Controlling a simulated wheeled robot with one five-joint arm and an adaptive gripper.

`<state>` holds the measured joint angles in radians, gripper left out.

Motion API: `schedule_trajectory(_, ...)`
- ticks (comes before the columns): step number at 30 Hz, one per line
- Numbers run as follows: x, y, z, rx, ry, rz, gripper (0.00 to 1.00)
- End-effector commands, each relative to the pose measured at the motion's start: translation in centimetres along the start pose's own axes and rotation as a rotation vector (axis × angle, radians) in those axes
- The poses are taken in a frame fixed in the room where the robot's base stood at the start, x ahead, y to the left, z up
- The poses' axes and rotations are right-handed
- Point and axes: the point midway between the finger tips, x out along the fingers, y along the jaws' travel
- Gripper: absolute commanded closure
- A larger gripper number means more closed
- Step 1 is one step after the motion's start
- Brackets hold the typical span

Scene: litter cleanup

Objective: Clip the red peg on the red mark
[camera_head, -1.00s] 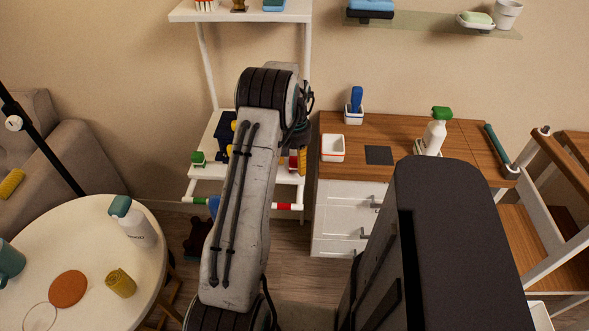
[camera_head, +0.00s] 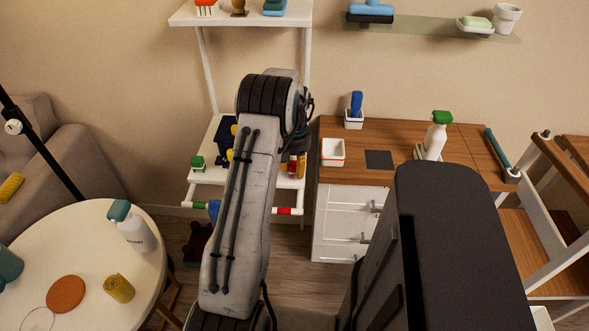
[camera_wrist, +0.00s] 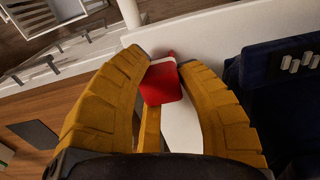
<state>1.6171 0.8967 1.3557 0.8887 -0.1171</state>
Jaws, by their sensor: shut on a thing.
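My gripper (camera_wrist: 165,95) has yellow fingers and is shut on the red peg (camera_wrist: 162,84) in the wrist view. The peg's lower end is partly hidden between the fingers. A small red piece shows just above the peg; I cannot tell whether it is part of the peg. In the head view my arm hides the gripper and the peg. The red mark (camera_head: 284,211) is a red band on the white rail at the front of the low white shelf, right of my arm. I cannot tell whether the peg touches the rail.
The white shelf (camera_wrist: 215,28) fills the wrist view behind the fingers, with a dark blue object (camera_wrist: 275,85) at the right. A wooden-topped drawer cabinet (camera_head: 345,225) stands right of the shelf. A round table (camera_head: 85,255) with a bottle and cup is at left.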

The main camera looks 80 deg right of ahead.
Motion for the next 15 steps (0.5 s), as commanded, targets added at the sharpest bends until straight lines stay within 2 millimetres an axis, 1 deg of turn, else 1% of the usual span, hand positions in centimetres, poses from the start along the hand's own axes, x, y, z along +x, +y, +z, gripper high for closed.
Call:
schedule_trajectory(1,0.04,0.00,0.02,0.000,-0.001,0.000,0.92)
schedule_trajectory(3,0.05,0.00,0.02,0.000,-0.001,0.000,0.98)
schedule_trajectory(4,0.06,0.00,0.02,0.000,-0.001,0.000,1.00)
schedule_trajectory(15,-0.03,0.01,0.05,0.000,-0.002,0.000,1.00)
